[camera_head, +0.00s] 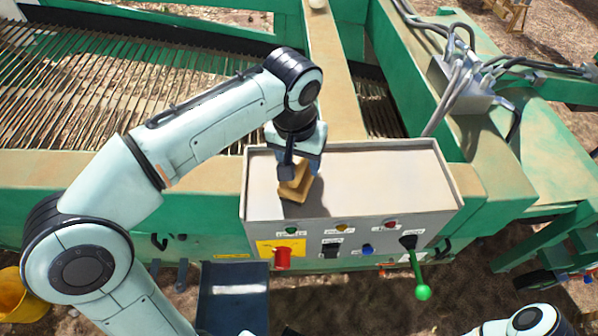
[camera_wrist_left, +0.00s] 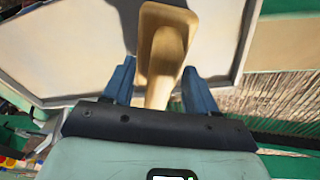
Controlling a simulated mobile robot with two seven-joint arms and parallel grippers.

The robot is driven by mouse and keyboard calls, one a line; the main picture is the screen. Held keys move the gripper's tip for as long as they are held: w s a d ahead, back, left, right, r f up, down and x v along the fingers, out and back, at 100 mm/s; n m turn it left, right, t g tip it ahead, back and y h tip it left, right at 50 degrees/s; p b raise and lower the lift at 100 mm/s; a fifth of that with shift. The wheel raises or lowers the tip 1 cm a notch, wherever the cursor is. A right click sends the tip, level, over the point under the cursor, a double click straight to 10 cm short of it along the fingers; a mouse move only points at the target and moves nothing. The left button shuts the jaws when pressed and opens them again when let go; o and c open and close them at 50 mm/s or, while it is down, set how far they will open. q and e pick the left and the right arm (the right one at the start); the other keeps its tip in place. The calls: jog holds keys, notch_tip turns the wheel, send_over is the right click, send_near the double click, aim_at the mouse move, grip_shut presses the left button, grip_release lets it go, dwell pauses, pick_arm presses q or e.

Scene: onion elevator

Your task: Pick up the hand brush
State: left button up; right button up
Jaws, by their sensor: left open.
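The wooden hand brush (camera_head: 294,187) is on top of the grey control box, near its left end. It also shows in the left wrist view (camera_wrist_left: 167,45), with its handle running down between the fingers. My left gripper (camera_head: 299,168) points down over the brush. In the left wrist view its two blue fingers (camera_wrist_left: 158,86) are open, one on each side of the handle. I cannot tell whether either finger touches it. The arm hides part of the brush in the head view. My right gripper is out of view.
The grey box top (camera_head: 390,175) is bare to the right of the brush. Its front carries a red knob (camera_head: 283,258) and a green-tipped lever (camera_head: 422,291). Green machine beams and a slatted conveyor (camera_head: 75,85) lie behind. A yellow bucket (camera_head: 12,295) stands at lower left.

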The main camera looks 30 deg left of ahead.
pick_arm(q)
jog(key=shift+f, duration=0.2)
dwell(0.3)
grip_shut()
notch_tip(320, 180, up, 12)
jog(key=p, duration=0.3)
jog(key=shift+w+f, duration=0.1)
jog(key=shift+f, duration=0.15)
notch_tip(320, 180, up, 9)
jog(key=p, duration=0.3)
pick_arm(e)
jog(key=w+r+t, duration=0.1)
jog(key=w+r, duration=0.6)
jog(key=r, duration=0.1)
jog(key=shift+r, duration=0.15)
